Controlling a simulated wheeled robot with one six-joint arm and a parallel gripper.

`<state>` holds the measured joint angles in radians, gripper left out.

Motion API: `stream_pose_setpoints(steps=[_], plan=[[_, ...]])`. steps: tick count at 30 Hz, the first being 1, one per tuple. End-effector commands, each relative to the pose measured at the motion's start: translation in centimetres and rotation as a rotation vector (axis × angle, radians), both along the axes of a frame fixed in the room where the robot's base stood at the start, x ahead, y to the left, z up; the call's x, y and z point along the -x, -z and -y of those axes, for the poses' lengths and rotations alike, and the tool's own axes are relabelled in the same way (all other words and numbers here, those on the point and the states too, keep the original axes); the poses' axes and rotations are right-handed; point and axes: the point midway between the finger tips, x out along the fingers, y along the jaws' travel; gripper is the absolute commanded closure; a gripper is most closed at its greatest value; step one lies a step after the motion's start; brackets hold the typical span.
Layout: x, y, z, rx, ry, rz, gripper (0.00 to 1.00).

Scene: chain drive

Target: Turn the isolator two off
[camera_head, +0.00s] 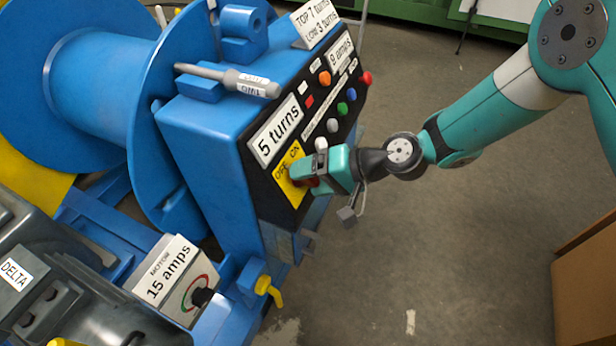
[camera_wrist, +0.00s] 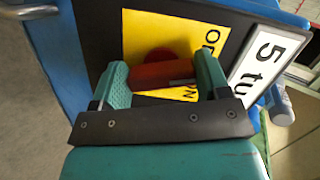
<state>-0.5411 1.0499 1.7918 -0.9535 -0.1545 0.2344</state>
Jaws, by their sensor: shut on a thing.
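The isolator is a red rotary handle (camera_wrist: 160,74) on a yellow plate (camera_wrist: 178,35) marked OFF and ON, on the black front panel of a blue machine. In the head view the yellow plate (camera_head: 289,172) shows left of my gripper, which mostly hides the handle. My gripper (camera_head: 312,182) is at the panel, with its fingers on either side of the red handle and shut on it. In the wrist view my gripper (camera_wrist: 160,82) spans the handle's bar. Which mark the handle points to is hard to tell. No label "two" is readable on the plate.
Coloured buttons (camera_head: 342,109) and a "5 turns" label (camera_head: 278,131) sit above the plate. A grey tool-like cylinder (camera_head: 228,80) lies on top. A "15 amps" motor box (camera_head: 172,280) and yellow tap (camera_head: 268,288) are lower left.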

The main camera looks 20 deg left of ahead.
Motion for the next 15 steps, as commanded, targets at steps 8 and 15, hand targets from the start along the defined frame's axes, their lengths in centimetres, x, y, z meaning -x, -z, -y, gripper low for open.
stream_pose_setpoints(steps=[8, 15], plan=[[-0.3, 0.13, 0.11, 0.017, -0.099, 0.214, 0.54], [-0.36, 0.13, 0.12, 0.026, -0.162, 0.341, 0.55]])
